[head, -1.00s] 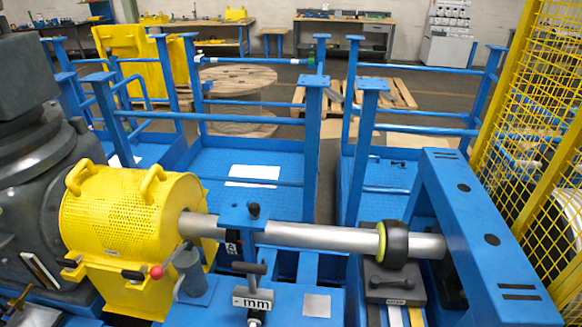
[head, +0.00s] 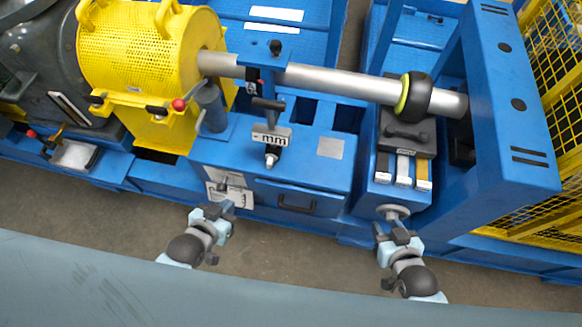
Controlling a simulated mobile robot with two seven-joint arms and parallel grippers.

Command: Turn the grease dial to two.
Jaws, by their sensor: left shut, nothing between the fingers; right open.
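A round grey knob (head: 394,211) shows on the front of the blue machine, below the lidded box. It may be the grease dial, but I cannot read any numbers on it. My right gripper (head: 390,231) is open just in front of and below this knob in the picture; I cannot tell whether they touch. My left gripper (head: 226,207) is shut and empty in front of a whitish panel (head: 229,185) on the blue front. The gripper hides part of that panel, and its markings are too small to read.
The yellow perforated guard (head: 150,50) and the silver shaft (head: 330,80) lie beyond. A drawer handle (head: 296,206) sits between my grippers. Yellow mesh fencing (head: 545,205) is at the right.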

